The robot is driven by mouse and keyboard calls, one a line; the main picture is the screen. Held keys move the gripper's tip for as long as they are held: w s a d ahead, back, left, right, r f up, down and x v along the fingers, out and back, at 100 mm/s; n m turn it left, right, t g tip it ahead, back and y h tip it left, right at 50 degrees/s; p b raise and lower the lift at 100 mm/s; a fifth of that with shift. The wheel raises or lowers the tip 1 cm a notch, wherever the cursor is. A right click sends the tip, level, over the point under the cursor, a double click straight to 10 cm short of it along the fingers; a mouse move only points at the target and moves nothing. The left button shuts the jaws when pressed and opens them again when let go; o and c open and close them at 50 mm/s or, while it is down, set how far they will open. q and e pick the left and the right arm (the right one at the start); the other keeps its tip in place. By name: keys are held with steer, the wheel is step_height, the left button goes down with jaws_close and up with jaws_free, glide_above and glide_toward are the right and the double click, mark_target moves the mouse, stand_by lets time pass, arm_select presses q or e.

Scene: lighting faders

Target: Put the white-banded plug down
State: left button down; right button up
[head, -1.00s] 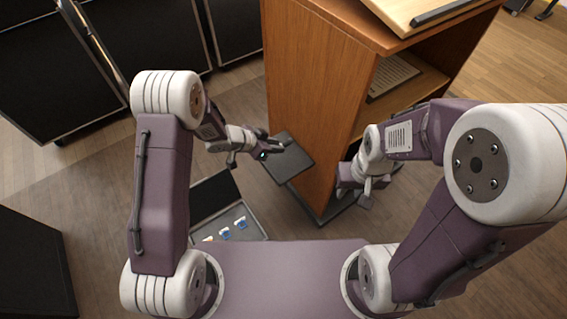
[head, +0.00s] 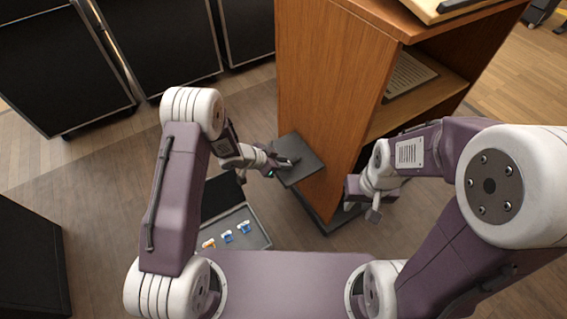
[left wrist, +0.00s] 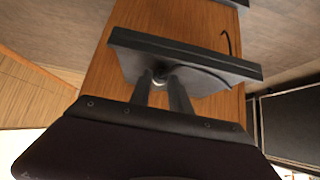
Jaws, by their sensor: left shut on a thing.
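My left gripper (head: 283,166) is at the dark square shelf (head: 302,172) on the side of the wooden lectern, over its left part.
An open dark case (head: 262,236) on the floor holds an orange-and-white piece (head: 208,244) and two blue-and-white pieces (head: 228,237). The wooden lectern (head: 335,90) stands close ahead. Black panels (head: 160,45) stand at the back left. Floor is clear between them.

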arm_select(q)
steer(key=c, duration=1.2)
jaws_free()
steer(key=shift+f, duration=0.1)
steer(key=p+v, duration=0.5)
steer(key=v, duration=0.7)
steer(key=shift+a+r, duration=0.15)
steer(key=shift+r, duration=0.1)
